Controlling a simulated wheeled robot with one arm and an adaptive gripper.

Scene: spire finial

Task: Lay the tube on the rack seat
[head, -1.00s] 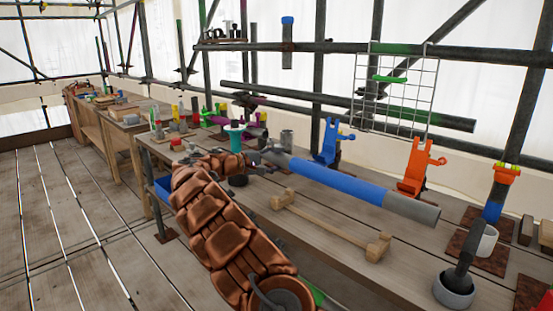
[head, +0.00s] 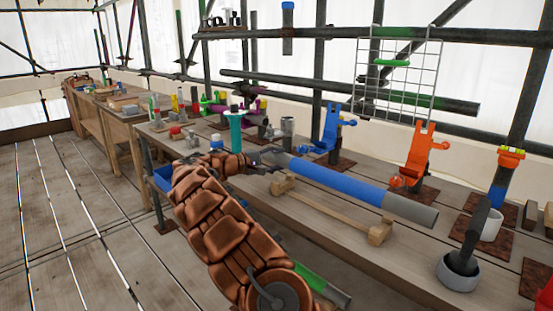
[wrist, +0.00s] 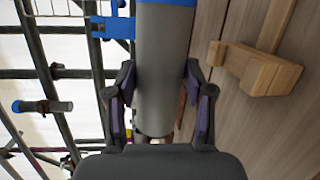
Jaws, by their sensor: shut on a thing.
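The tube is grey at both ends with a long blue middle (head: 340,181). My gripper (head: 268,159) is shut on its left grey end, and the tube reaches out to the right, tilted across the picture. In the wrist view the grey end (wrist: 163,75) lies between my two fingers (wrist: 160,115). The wooden rack (head: 325,207), a bar with a block at each end, stands on the bench just in front of and below the tube. One rack block (wrist: 258,70) shows right of the tube in the wrist view, apart from it. The tube is not on the rack.
A blue clamp stand (head: 328,128) and an orange one (head: 424,150) stand behind the tube. A grey pot (head: 458,273) with a dark tool and a white cup (head: 490,224) are at the right. A teal spool (head: 236,130) stands behind my arm.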

